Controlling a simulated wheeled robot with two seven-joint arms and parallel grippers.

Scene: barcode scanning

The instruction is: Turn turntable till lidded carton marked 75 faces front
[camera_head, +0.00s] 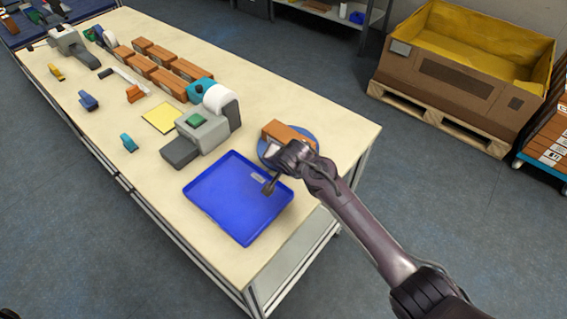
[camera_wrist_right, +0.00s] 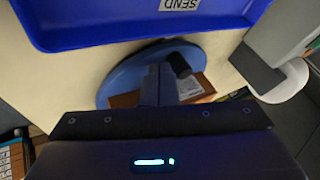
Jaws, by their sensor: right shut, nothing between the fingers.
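A brown carton (camera_head: 284,130) sits on the round blue turntable (camera_head: 312,133) near the table's right end. In the right wrist view the turntable (camera_wrist_right: 118,82) and part of the carton (camera_wrist_right: 124,99) show behind my gripper, with a pale label on the carton (camera_wrist_right: 190,86). I cannot read a number on it, and my wrist hides much of the carton. My right gripper (camera_head: 268,188) is shut and empty, its tip at the turntable's front side, near the blue tray's edge. In the wrist view its fingers (camera_wrist_right: 178,68) reach over the turntable. My left gripper is not in view.
A blue tray (camera_head: 212,174) marked SEND lies right by the turntable. A grey device with a white roll (camera_head: 207,133) stands left of it. Several brown cartons (camera_head: 170,84) stand farther back, near a yellow sheet (camera_head: 161,117). A large brown bin (camera_head: 460,78) stands on the floor.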

